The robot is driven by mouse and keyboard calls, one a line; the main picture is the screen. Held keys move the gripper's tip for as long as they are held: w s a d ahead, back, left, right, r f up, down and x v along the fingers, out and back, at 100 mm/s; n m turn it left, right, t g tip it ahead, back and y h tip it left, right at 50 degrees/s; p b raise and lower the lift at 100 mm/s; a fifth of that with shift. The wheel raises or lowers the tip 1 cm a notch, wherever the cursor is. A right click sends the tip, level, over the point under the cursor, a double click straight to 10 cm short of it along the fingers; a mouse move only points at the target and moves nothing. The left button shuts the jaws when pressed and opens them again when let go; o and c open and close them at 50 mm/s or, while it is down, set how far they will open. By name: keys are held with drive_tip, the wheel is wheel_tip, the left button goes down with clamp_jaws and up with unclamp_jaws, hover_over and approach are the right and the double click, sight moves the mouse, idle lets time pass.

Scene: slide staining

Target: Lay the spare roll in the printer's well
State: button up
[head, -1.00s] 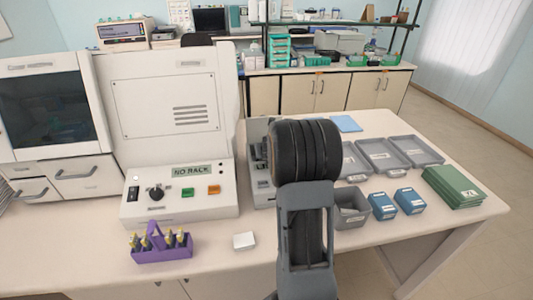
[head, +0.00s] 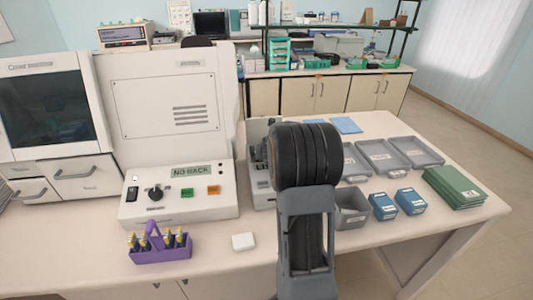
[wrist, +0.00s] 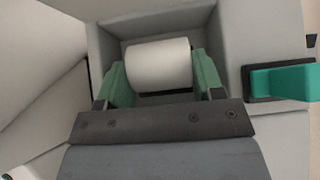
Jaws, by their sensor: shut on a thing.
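The white spare roll (wrist: 158,60) shows in the wrist view, lying crosswise between the green fingers of my gripper (wrist: 159,68). My gripper is shut on its two ends. The roll is at the mouth of a grey box-shaped well (wrist: 105,42), whose walls stand behind and to both sides of it. I cannot tell whether it touches the well's floor. In the head view the grey printer (head: 262,192) is mostly hidden behind my arm, which also hides the gripper and roll.
A teal tab (wrist: 283,82) sits right of the well. Grey trays (head: 386,157), an open grey bin (head: 352,210), blue boxes (head: 383,206) and green folders (head: 455,187) stand to the right. A white instrument (head: 180,195), purple carrier (head: 160,254) and small white block (head: 243,242) are left.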

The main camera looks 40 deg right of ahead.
drive_tip(key=o, duration=1)
drive_tip(key=f, duration=0.3)
drive_tip(key=shift+s+a+g, duration=0.25)
drive_tip(key=shift+s+g, duration=0.05)
drive_tip(key=shift+s, duration=0.1)
drive_tip(key=shift+r, duration=0.1)
drive_tip(key=shift+s+r, duration=0.15)
drive_tip(key=shift+r, duration=0.3)
drive_tip(key=p+v, duration=0.2)
drive_tip(key=v, duration=0.2)
drive_tip(key=p+v, duration=0.2)
drive_tip(key=v, duration=0.3)
drive_tip(key=w+r+p+v, duration=0.1)
drive_tip(key=v, duration=0.3)
drive_tip(key=shift+s+d+r+p, duration=0.2)
drive_tip(key=shift+s+r+p, duration=0.1)
drive_tip(key=shift+p, duration=0.1)
drive_tip(key=shift+s+a+r, duration=0.1)
drive_tip(key=shift+s+r, duration=0.05)
